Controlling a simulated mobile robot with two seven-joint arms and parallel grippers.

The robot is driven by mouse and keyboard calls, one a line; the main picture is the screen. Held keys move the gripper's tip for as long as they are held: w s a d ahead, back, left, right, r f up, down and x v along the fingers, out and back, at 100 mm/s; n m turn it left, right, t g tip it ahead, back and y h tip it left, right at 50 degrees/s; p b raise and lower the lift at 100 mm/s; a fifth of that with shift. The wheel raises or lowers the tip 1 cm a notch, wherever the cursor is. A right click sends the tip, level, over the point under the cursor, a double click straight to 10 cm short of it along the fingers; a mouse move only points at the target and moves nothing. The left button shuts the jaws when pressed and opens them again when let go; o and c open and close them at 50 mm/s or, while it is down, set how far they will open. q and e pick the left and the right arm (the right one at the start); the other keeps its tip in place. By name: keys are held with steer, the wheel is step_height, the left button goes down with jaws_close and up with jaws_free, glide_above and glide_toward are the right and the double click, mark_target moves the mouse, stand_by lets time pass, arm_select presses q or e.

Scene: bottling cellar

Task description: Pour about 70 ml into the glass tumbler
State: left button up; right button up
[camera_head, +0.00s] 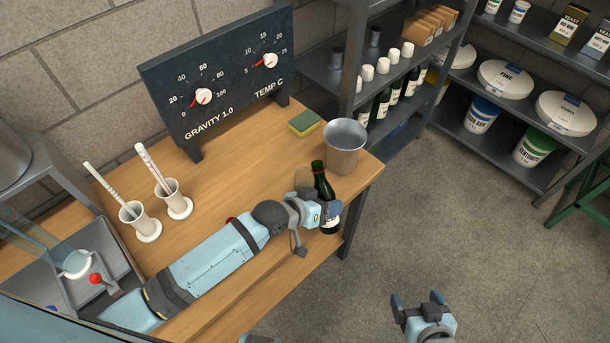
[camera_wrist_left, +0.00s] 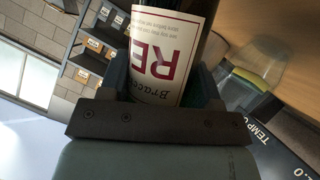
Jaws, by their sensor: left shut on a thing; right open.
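A dark green wine bottle (camera_head: 320,182) is at the front right of the wooden table, its neck up and looking nearly upright. My left gripper (camera_head: 326,211) is shut around its body. In the left wrist view the bottle's white label (camera_wrist_left: 165,50) with red letters shows between the fingers. I cannot tell whether its base touches the table. A clear glass tumbler (camera_head: 303,178) stands just behind and left of the bottle, partly hidden by it and my gripper; it also shows in the left wrist view (camera_wrist_left: 258,65). My right gripper (camera_head: 420,303) is open and empty over the floor.
A metal bucket (camera_head: 345,146) stands close behind the bottle. A sponge (camera_head: 305,123) and a dial board (camera_head: 220,80) are at the table's back. Two white cylinders (camera_head: 174,199) with sticks stand left. Shelves with bottles and tubs line the back right.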

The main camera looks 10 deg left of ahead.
arm_select(q)
steer(key=shift+w+a+f+n+g+h+b, duration=0.15)
steer(key=shift+n+g+b, duration=0.15)
steer(key=shift+b, duration=0.35)
steer(key=shift+d+f+n+g+h+b, duration=0.1)
steer(key=shift+f+n+g+h+b, duration=0.1)
steer(key=shift+n+b, duration=0.3)
steer(key=shift+f+b, duration=0.2)
steer(key=shift+b, duration=0.4)
steer(key=shift+s+d+n+g+h+b, duration=0.25)
steer(key=shift+s+n+g+h+b, duration=0.15)
steer(key=shift+n+b, duration=0.2)
steer(key=shift+s+d+f+n+g+h+b, duration=0.2)
steer(key=shift+d+f+n+g+h+b, duration=0.15)
steer(key=shift+b, duration=0.2)
steer(key=shift+s+d+r+n+g+h+b, duration=0.2)
steer(key=shift+s+n+g+h+b, duration=0.1)
steer(key=shift+n+h+b, duration=0.25)
steer(key=shift+s+d+r+n+h+p, duration=0.15)
steer(key=shift+r+n, duration=0.15)
steer(key=shift+r, duration=0.2)
steer(key=shift+s+a+r+n+h+p, duration=0.15)
steer(key=shift+r+n, duration=0.15)
steer(key=shift+r, duration=0.15)
steer(key=shift+w+r+n+g+p, duration=0.25)
steer(key=shift+r+n+p, duration=0.15)
steer(key=shift+r, duration=0.1)
steer(key=shift+r+h, duration=0.1)
steer(key=shift+h, duration=0.15)
